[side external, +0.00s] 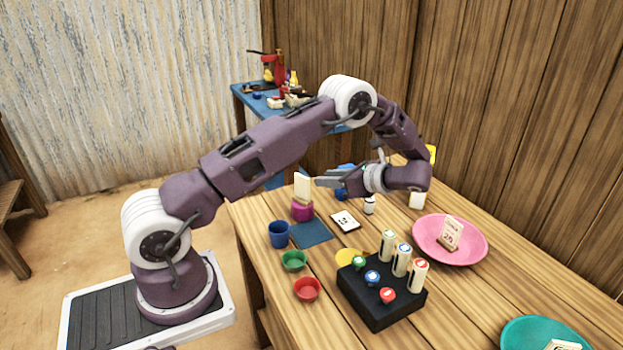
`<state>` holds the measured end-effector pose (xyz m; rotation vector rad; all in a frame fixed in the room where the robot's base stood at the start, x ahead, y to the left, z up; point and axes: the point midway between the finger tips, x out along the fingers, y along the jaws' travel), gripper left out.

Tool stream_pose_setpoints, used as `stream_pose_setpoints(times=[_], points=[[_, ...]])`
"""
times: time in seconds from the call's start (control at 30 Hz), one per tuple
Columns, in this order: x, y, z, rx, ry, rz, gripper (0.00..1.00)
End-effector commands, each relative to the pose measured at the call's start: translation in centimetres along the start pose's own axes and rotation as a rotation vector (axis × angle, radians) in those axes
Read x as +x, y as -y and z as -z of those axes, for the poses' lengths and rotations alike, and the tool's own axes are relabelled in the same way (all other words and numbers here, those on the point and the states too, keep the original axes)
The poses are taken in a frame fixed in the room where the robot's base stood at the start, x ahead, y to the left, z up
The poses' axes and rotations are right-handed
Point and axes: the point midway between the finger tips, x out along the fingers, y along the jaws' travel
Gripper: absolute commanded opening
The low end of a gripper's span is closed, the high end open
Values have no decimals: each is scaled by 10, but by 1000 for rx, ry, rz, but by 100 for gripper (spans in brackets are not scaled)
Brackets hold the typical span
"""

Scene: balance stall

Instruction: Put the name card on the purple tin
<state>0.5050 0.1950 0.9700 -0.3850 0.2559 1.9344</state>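A cream upright card (302,187), which looks like the name card, stands at the top of the purple tin (302,211) near the table's left edge. Its lower edge meets or overlaps the tin's top in this view; I cannot tell whether it rests there or is held just above. My gripper (316,181) points left, with its fingertips right beside the card's right edge. I cannot tell whether the fingers touch the card or how far apart they are. Any writing on the card is not readable.
Near the tin are a blue cup (279,235), a dark blue mat (312,234) and a flat printed card (345,221). Green (293,261) and red (307,290) bowls stand in front. A black block (378,312) with several pegs and a pink plate (478,250) with a numbered card lie right.

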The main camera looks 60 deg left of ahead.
Motion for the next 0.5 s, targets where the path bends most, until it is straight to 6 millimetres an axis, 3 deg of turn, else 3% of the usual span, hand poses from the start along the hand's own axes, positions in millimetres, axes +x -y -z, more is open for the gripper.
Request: stream_pose_setpoints(times=[0.17,0.27,0.37,0.5], points=[[-22,-1,-3,-9,-10,1,29],[-40,-11,-25,-82,-90,-1,29],[-70,-40,-64,-234,-257,-13,29],[-114,-107,-111,-499,-549,-60,29]])
